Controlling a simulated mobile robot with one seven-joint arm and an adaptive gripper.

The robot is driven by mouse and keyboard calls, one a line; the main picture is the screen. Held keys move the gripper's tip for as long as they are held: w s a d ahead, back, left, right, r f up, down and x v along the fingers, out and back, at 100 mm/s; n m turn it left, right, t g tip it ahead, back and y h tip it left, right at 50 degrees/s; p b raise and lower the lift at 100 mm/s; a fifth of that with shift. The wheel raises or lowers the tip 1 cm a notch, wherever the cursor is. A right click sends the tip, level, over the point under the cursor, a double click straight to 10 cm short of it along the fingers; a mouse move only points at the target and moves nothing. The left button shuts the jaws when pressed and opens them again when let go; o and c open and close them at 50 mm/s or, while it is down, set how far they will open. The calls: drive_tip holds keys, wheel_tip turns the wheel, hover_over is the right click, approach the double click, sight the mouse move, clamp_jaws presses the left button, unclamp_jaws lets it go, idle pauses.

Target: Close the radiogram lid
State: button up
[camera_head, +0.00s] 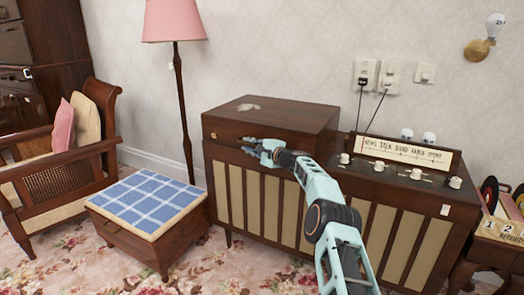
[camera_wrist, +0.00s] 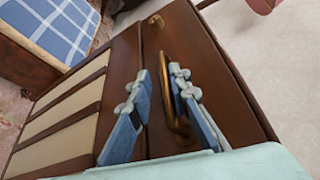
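The radiogram (camera_head: 258,205) is a dark wooden cabinet with cream slatted panels against the wall. Its lid (camera_head: 285,114) is the raised box-like top on the left; its top looks level and I see no open gap. A brass handle (camera_wrist: 178,100) and a small round brass knob (camera_wrist: 156,21) are on its front face. My gripper (camera_head: 247,146) is at that front face, reaching from the right. In the wrist view my gripper (camera_wrist: 160,76) is open, with its fingers apart and the handle between them, close to the right finger. I cannot tell whether they touch.
A dial panel (camera_head: 405,152) with knobs and two white bulbs sits on the right of the radiogram. A footstool (camera_head: 150,203) with a blue checked top stands at left, beside a chair (camera_head: 60,185) and pink lamp (camera_head: 173,20). A record box (camera_head: 502,228) is at right.

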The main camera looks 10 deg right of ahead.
drive_tip(key=shift+s+d, duration=0.4)
drive_tip(key=v, duration=1)
drive_tip(key=shift+s+r, duration=0.15)
drive_tip(key=shift+s, duration=0.05)
